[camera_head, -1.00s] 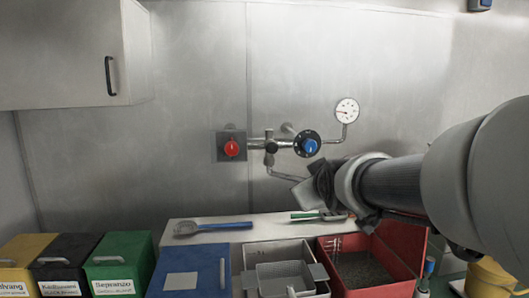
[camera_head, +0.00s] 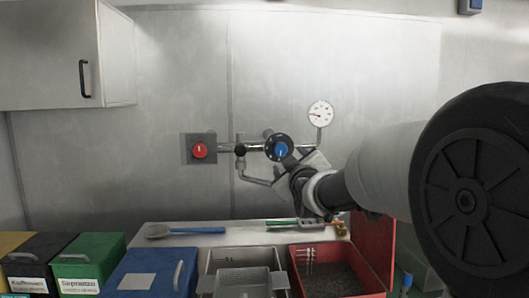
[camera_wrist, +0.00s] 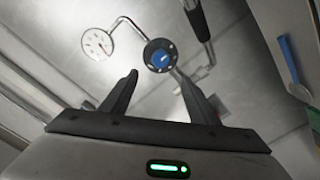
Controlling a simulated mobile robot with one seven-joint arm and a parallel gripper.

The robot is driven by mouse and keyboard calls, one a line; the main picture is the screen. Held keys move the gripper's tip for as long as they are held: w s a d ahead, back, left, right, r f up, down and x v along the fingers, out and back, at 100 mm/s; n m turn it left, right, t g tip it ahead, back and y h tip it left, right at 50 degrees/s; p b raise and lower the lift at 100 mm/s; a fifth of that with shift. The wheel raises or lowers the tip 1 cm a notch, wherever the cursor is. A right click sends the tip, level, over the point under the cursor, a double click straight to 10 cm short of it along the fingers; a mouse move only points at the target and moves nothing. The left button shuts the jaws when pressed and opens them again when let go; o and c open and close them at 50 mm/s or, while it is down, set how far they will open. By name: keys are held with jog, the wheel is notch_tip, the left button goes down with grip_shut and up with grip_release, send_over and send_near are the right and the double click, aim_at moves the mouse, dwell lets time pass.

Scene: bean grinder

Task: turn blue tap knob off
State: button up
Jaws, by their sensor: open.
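The blue tap knob (camera_head: 280,149), on a round black dial, sits on a pipe on the metal wall. It also shows in the wrist view (camera_wrist: 160,59), ahead of the fingers and between their lines. My gripper (camera_wrist: 160,80) is open and empty, its two dark fingers spread apart. In the head view my gripper (camera_head: 289,167) is just below and right of the knob, with its fingertips partly hidden. I cannot tell whether a finger touches the dial.
A red knob (camera_head: 199,150) is on the wall to the left. A gauge (camera_head: 320,113) stands above right on a bent pipe. Below are a shelf with a blue-handled tool (camera_head: 190,230), a red bin (camera_head: 335,275) and a metal basket (camera_head: 244,281). The wall above is clear.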

aim_at(281, 150)
jog(key=w+p, duration=0.2)
jog(key=w, duration=1.4)
jog(key=shift+f, duration=0.1)
jog(key=c, duration=1)
jog(key=shift+c, duration=0.2)
